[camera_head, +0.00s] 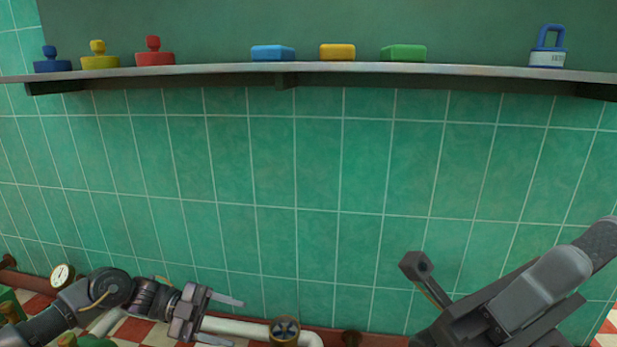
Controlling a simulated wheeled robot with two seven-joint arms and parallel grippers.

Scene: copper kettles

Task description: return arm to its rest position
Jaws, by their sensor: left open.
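My left arm comes in low from the left edge. Its gripper (222,319) is open and empty, its two grey fingers apart and pointing right, in front of the pipe at the wall's foot. My right arm (540,290) shows at the lower right, its grey links reaching in from the right edge. Its fingers do not show in this view. Neither arm is near the shelf.
A shelf (350,68) runs along the tiled wall, carrying blue (52,64), yellow (99,61) and red (155,58) knobbed pieces, blue (273,53), yellow (338,52) and green (403,53) blocks, and a blue-handled item (547,57). A white pipe (245,328) runs low.

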